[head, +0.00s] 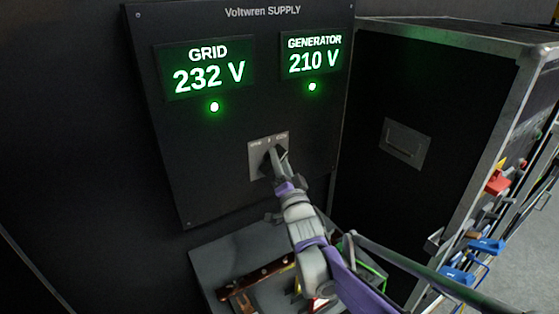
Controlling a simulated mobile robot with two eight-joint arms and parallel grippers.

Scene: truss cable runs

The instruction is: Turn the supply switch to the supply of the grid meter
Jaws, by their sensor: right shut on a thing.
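The black supply panel (210,180) reads "Voltwren SUPPLY". Its grid meter (208,68) shows 232 V and its generator meter (313,55) shows 210 V, each with a lit green lamp below. The supply switch (257,167) is on a grey plate under and between the meters. My right gripper (275,162) is at the plate, shut on the switch handle. The handle is mostly hidden by the gripper, so I cannot tell its position. My left gripper is not in view.
A grey shelf (217,263) with tools and a brown bar (262,277) lies below the panel. A black flight case (375,85) stands at the right. Red and blue connectors (487,246) with cables hang at the far right.

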